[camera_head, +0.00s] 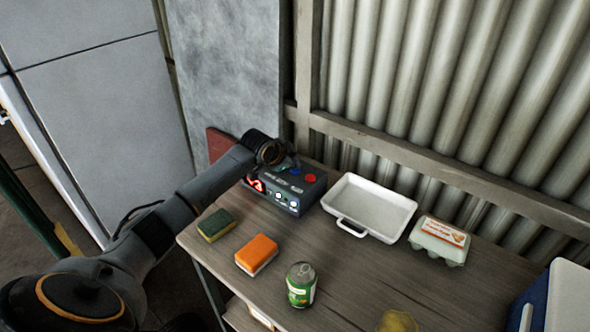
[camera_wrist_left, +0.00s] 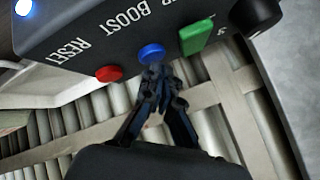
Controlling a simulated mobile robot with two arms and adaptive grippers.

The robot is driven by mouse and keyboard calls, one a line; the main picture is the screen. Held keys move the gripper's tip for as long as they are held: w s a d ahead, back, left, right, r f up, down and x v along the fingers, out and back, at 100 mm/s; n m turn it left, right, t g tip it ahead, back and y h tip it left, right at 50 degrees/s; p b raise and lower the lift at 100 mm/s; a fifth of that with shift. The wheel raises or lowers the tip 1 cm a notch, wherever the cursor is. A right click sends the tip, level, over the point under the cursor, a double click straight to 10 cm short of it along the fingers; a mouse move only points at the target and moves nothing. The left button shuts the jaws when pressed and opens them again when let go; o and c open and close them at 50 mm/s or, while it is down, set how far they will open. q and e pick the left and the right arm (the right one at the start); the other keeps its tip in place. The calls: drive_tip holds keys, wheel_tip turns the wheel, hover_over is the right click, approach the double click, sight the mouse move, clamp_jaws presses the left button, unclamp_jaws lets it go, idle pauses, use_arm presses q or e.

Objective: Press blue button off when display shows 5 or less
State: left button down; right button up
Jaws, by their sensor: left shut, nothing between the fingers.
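A dark control box (camera_head: 285,199) stands at the back left of the wooden table. Its lit red display (camera_head: 257,184) is partly hidden by my left arm, and I cannot read the number. In the left wrist view the blue button (camera_wrist_left: 151,51), labelled BOOST, sits between a red RESET button (camera_wrist_left: 108,74) and a green switch (camera_wrist_left: 196,37). My left gripper (camera_wrist_left: 155,72) is shut and empty, with its fingertips right at the blue button. I cannot tell whether they touch or press it. In the head view the left gripper (camera_head: 285,163) is over the top of the box. My right gripper is out of view.
A white tray (camera_head: 345,222) lies right of the box, with an egg carton (camera_head: 439,240) beyond it. A green sponge (camera_head: 216,225), an orange sponge (camera_head: 256,254) and a green can (camera_head: 301,285) stand in front. A corrugated wall (camera_head: 400,70) rises behind the table.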

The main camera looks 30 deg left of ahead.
sight(294, 171)
use_arm(q)
drive_tip(key=shift+f, duration=0.5)
drive_tip(key=shift+r, duration=0.1)
idle(0.5)
drive_tip(key=shift+r+p, duration=0.85)
drive_tip(key=shift+p, duration=0.05)
drive_tip(key=shift+r, duration=0.1)
wheel_tip(294, 171, up, 5)
drive_tip(key=p, duration=0.5)
idle(0.4)
